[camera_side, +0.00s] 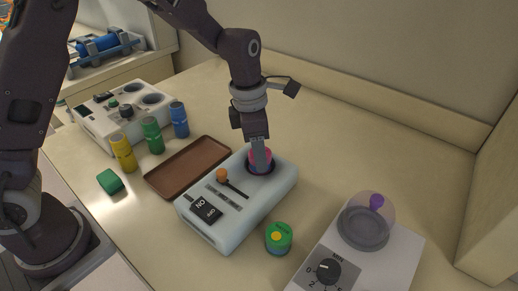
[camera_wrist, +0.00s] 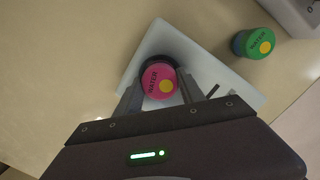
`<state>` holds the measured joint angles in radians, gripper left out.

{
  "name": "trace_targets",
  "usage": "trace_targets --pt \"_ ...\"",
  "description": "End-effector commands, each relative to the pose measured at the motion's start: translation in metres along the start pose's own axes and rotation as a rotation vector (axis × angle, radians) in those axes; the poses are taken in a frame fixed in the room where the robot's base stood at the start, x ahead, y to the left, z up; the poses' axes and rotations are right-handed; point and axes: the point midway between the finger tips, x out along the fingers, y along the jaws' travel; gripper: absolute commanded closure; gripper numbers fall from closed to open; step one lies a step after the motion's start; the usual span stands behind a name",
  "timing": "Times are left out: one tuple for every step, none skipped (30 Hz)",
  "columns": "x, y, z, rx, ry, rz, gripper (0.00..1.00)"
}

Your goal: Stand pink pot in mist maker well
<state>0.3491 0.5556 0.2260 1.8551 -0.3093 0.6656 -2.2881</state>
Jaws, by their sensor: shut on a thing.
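In the side view, my gripper (camera_side: 260,158) points down at the round well of the white mist maker (camera_side: 240,222), and the pink pot (camera_side: 262,155) shows between the fingers at the well. The pot's lower part is hidden, so I cannot tell whether it rests on the well's floor. The mist maker has an orange-knobbed lever and a dark ON/OFF switch.
A brown tray (camera_side: 188,167) lies left of the mist maker. A green-lidded pot (camera_side: 279,237) stands at its front right. Yellow, green and blue bottles (camera_side: 180,120) stand behind, near another white device (camera_side: 120,112). A dial machine with a clear dome (camera_side: 366,220) is at right. The back right table is clear.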

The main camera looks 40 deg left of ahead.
Motion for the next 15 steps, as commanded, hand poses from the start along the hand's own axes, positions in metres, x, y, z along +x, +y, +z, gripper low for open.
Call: trace_targets --pt "0.0011 0.0 -0.0002 0.0 0.0 0.0 0.95" --pt "0.0017 0.0001 -0.0002 0.0 0.0 0.0 0.95" --pt "0.0026 0.0001 -0.0003 0.0 0.0 0.0 0.95" --pt "0.0032 0.0001 -0.0004 -0.001 0.0 0.0 0.95" --pt "0.0038 0.0001 -0.0005 -0.001 0.0 0.0 0.95" --pt "0.0046 0.0001 -0.0006 -0.001 0.0 0.0 0.95" --pt "0.0052 0.0001 -0.0007 -0.001 0.0 0.0 0.95" --pt "0.0058 0.0 -0.0009 -0.001 0.001 0.0 0.95" --pt "0.0066 0.0 -0.001 -0.001 0.001 -0.001 0.95" --pt "0.0072 0.0 -0.0011 -0.001 0.001 -0.001 0.95" --pt "0.0078 -0.0001 -0.0012 -0.001 0.001 -0.001 0.95" --pt "0.0077 0.0 -0.0011 -0.001 0.0 0.0 0.48" --pt "0.0076 0.0 -0.0011 -0.001 0.0 0.0 0.45" --pt "0.0076 0.0 -0.0011 -0.001 0.0 0.0 0.45" --pt "0.0075 0.0 -0.0011 -0.001 0.0 0.0 0.45"
